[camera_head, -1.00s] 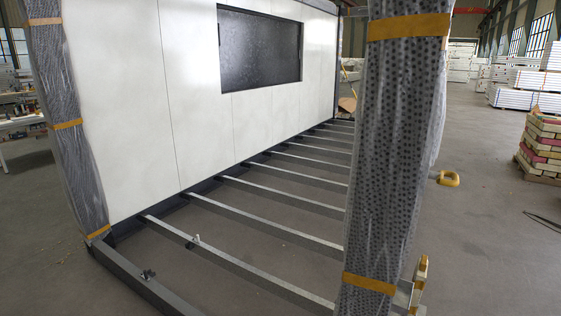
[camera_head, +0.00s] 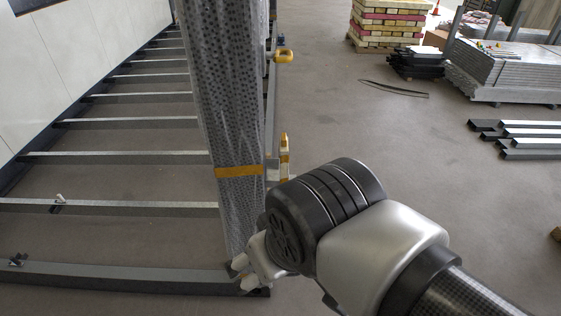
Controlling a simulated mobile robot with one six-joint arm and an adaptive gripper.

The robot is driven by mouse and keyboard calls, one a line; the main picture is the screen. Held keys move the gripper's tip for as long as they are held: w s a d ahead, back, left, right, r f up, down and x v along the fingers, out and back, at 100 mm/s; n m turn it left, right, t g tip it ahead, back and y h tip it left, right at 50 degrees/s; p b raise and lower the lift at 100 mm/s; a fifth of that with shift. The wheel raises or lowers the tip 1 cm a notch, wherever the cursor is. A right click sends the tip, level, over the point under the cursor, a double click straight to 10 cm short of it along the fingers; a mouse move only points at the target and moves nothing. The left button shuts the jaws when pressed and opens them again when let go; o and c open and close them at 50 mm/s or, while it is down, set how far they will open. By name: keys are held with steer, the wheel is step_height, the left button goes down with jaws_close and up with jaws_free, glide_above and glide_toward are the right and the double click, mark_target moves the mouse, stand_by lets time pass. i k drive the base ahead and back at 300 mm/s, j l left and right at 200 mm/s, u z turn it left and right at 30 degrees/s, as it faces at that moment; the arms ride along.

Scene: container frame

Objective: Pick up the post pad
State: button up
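The wrapped post (camera_head: 222,85) stands upright left of centre, covered in clear bubble wrap with an orange tape band (camera_head: 239,171). A yellow and white piece (camera_head: 284,157) shows just right of the post, at about tape height. I cannot tell for sure which part is the post pad. My gripper (camera_head: 244,272) is low by the foot of the post, partly hidden behind my wrist. Its two pale tips look apart, with nothing seen between them. I cannot tell whether it touches the post.
The frame's floor beams (camera_head: 110,206) run left of the post, beside a white wall panel (camera_head: 95,40). A yellow handle-like piece (camera_head: 284,56) shows right of the post. Pallets of stacked boards (camera_head: 388,25) and grey panels (camera_head: 510,75) stand back right. Open floor lies between.

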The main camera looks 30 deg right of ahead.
mark_target(283, 153)
steer(key=i+l, duration=0.15)
steer(key=l, duration=0.2)
steer(key=i+l, duration=0.2)
steer(key=l, duration=0.2)
steer(key=i+l, duration=0.15)
steer(key=l, duration=0.2)
steer(key=i+l+u, duration=0.1)
steer(key=l, duration=0.25)
steer(key=i+l, duration=0.2)
steer(key=l, duration=0.2)
steer(key=i+l, duration=0.15)
steer(key=l, duration=0.2)
